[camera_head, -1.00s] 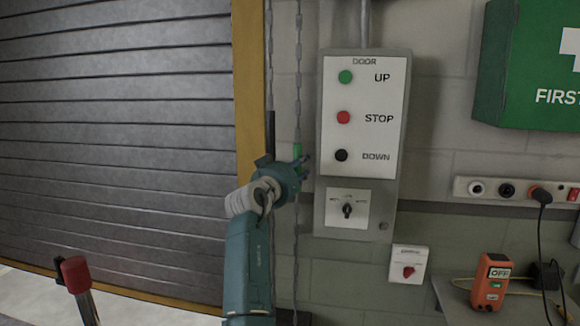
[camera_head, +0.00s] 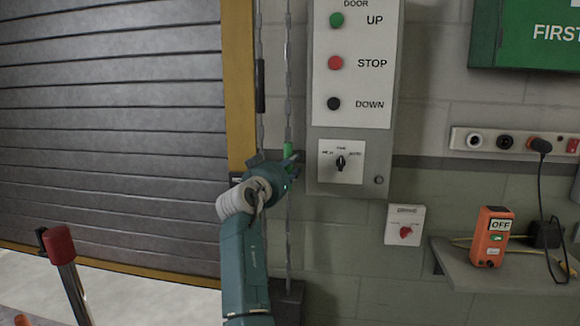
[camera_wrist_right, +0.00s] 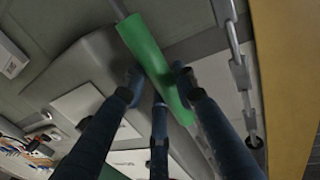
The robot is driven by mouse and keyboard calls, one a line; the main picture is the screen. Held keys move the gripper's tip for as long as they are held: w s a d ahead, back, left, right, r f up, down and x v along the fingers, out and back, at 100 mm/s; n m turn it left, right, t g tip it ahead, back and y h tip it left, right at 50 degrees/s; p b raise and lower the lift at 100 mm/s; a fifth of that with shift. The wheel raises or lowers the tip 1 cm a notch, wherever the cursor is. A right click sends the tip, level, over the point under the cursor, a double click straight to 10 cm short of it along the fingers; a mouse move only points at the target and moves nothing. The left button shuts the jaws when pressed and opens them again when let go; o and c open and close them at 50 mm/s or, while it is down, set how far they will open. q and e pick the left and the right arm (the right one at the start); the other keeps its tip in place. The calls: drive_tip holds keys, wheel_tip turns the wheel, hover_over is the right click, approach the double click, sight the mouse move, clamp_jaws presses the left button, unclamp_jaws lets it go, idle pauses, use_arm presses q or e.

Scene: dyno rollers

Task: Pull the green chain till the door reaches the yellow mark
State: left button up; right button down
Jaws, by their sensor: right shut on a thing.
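The green sleeve (camera_head: 287,150) sits on the right-hand hanging chain (camera_head: 288,85), just left of the control panel. My right gripper (camera_head: 289,168) is shut on the green sleeve, at the height of the panel's selector switch. In the wrist view the fingers (camera_wrist_right: 157,85) close around the slanted green sleeve (camera_wrist_right: 150,60). The slatted grey roller door (camera_head: 110,130) fills the left side, with a yellow post (camera_head: 238,80) at its right edge. A yellow strip (camera_head: 120,270) runs along its bottom. I cannot tell which yellow part is the mark. My left gripper is out of view.
A second chain with a dark sleeve (camera_head: 260,85) hangs close left of the green one. The control panel (camera_head: 350,60) is right of the chains. A red-capped post (camera_head: 60,242) stands front left. A shelf (camera_head: 500,268) holds an orange box (camera_head: 492,236).

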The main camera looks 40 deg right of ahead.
drive_tip(key=shift+f, duration=0.35)
drive_tip(key=c, duration=1.5)
unclamp_jaws()
drive_tip(key=shift+o, duration=0.8)
drive_tip(key=shift+d, duration=0.15)
drive_tip(key=shift+s+a+r, duration=0.1)
drive_tip(key=shift+a+r, duration=0.1)
drive_tip(key=shift+a, duration=0.2)
drive_tip(key=v, duration=1.1)
drive_tip(key=shift+f, duration=0.1)
